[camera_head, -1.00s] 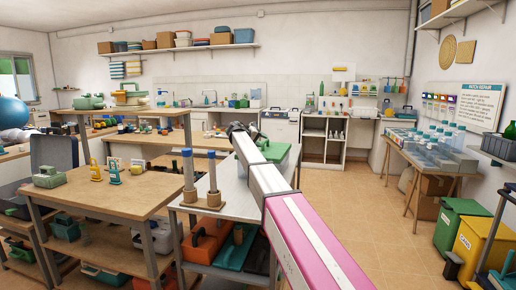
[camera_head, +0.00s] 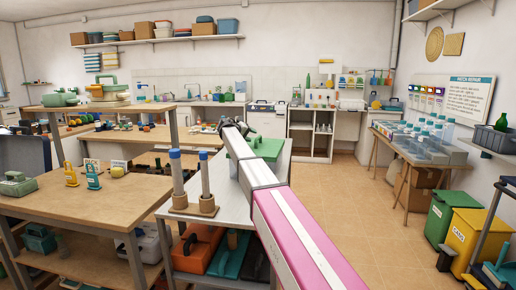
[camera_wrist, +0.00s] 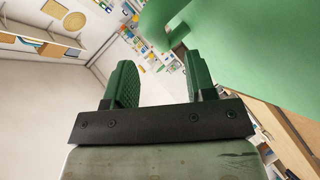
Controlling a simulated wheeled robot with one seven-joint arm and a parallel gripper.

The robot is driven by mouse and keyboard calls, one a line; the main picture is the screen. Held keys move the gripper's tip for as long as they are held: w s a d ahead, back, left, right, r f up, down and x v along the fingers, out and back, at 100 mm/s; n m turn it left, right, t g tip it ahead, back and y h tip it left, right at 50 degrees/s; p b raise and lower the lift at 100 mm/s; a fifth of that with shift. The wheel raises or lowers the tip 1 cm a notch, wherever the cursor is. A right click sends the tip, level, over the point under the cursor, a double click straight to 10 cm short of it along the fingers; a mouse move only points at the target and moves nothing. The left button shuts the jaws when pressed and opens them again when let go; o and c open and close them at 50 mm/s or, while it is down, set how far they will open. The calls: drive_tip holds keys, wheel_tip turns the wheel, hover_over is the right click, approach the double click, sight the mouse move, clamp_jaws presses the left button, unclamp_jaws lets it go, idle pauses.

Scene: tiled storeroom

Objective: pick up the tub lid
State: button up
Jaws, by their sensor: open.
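A green piece with a raised part, which looks like the tub lid (camera_head: 268,149), lies on the white table (camera_head: 229,204), partly hidden behind my arm. In the wrist view a large smooth green surface (camera_wrist: 262,50) fills the upper right, close to my gripper. My gripper (camera_wrist: 160,82) has two green ribbed fingers spread apart with nothing between them. In the head view its dark end shows just left of the green piece, and its fingertips cannot be made out there.
A wooden stand with two blue-topped posts (camera_head: 177,180) stands on the white table, left of my arm. A wooden workbench (camera_head: 88,207) is at the left. Tiled floor at the right (camera_head: 345,200) is clear.

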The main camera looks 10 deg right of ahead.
sight(257, 138)
drive_tip(key=x, duration=0.5)
drive_tip(key=shift+s+f, duration=0.15)
drive_tip(key=shift+s, duration=0.05)
drive_tip(key=shift+d, duration=0.1)
clamp_jaws()
drive_tip(key=shift+r, duration=0.2)
